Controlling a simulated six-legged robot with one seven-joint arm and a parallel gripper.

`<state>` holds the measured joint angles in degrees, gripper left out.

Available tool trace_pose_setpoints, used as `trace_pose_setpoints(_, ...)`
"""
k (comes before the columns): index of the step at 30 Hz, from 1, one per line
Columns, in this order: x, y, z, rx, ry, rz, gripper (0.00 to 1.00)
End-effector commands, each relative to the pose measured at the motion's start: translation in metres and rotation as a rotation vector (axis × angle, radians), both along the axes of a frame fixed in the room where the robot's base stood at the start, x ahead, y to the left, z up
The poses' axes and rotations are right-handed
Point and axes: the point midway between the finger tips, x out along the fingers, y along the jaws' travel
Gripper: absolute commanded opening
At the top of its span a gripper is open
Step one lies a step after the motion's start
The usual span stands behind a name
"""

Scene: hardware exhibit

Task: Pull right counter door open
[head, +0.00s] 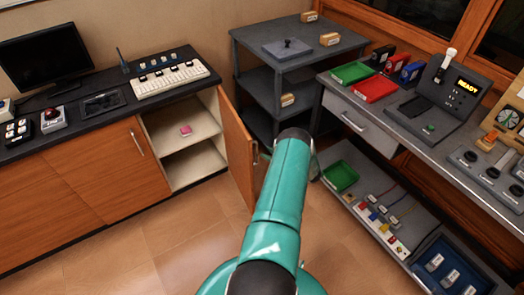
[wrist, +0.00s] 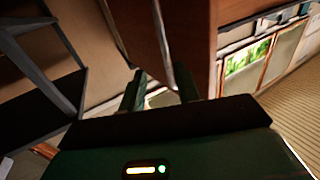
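The right counter door (head: 238,150) is an orange-brown wood panel. In the head view it stands swung well out from the counter, and the shelves inside show. Its metal handle (head: 256,153) is on the outer face, close to my arm. In the wrist view the door (wrist: 185,35) fills the upper middle, with the thin handle (wrist: 161,32) running down towards the gap between my fingers. My gripper (wrist: 161,85) has its two fingers apart, with the handle's end near or between them; contact cannot be told. In the head view my arm hides most of the gripper.
The cupboard holds a pink item (head: 185,130) on its shelf. The left counter door (head: 115,160) is shut. A grey shelf unit (head: 285,85) stands behind the open door. A workbench (head: 375,125) with lower trays is at right. Floor (head: 150,235) in front of the counter is clear.

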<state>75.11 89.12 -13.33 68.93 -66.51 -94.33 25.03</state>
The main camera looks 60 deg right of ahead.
Motion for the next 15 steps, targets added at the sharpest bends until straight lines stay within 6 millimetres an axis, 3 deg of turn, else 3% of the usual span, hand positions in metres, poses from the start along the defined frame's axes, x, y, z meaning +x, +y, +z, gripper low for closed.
trace_pose_setpoints(9,-0.069,0.006,0.000,0.001,-0.001,-0.003,0.33)
trace_pose_setpoints(15,-0.089,0.008,0.000,0.000,-0.001,0.000,0.33)
